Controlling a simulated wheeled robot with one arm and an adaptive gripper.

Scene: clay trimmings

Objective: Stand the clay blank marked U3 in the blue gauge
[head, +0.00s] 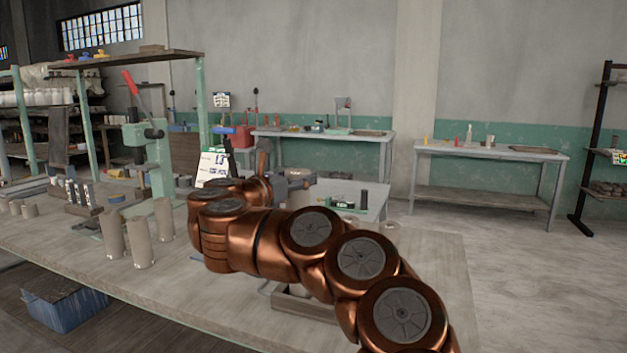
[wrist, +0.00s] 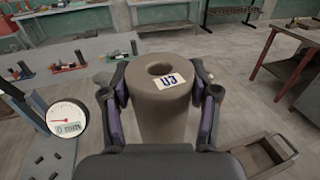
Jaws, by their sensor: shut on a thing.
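The clay blank marked U3 (wrist: 162,105) is a grey-brown cylinder with a round hole in its top and a white label. In the wrist view it stands upright between the fingers of my gripper (wrist: 160,80), which is shut on it. Its lower end is hidden. A round white dial (wrist: 67,115) with a red needle, reading 0 mm, is left of the blank, apart from it.
Several clay cylinders (head: 142,243) stand on the workbench (head: 60,240) at left, near a green press (head: 155,160) with a red lever. An open tray (wrist: 285,148) is at lower right in the wrist view. Side tables (head: 490,153) stand behind.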

